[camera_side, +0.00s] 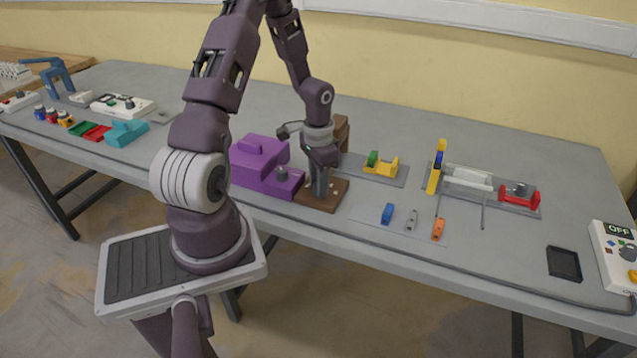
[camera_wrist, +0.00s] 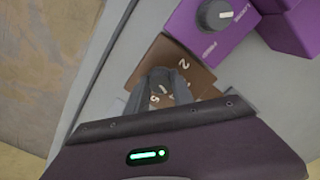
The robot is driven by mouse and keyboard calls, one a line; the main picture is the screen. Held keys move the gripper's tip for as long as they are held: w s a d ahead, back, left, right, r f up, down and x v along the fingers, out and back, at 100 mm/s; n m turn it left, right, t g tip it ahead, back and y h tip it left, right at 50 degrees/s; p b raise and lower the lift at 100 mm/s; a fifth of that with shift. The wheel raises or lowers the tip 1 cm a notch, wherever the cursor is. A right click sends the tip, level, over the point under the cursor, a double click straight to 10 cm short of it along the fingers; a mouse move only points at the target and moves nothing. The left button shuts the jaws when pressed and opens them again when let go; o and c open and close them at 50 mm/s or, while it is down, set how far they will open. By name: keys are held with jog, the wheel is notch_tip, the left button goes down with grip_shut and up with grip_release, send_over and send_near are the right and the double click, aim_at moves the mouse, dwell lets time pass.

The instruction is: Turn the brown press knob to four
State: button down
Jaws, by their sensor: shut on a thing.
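The brown press (camera_side: 330,198) stands near the front edge of the table, right of a purple press. Its numbered brown face also shows in the wrist view (camera_wrist: 160,58), with a "2" and a "5" readable around the knob. My gripper (camera_side: 319,193) reaches down onto this face from above. In the wrist view my gripper's grey fingers (camera_wrist: 160,88) are shut on the brown press knob. The fingers cover most of the knob, so I cannot tell which number it points to.
The purple press (camera_side: 260,165), with its own grey knob (camera_wrist: 214,15), stands close on the left. A green and yellow device (camera_side: 381,165) is to the right. Small blue (camera_side: 388,213), grey and orange (camera_side: 438,229) pieces lie in front of it.

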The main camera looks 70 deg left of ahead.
jog(key=shift+m, duration=0.4)
jog(key=c, duration=1.1)
grip_release()
jog(key=shift+r, duration=0.1)
notch_tip(320, 180, up, 7)
jog(key=shift+f, duration=0.1)
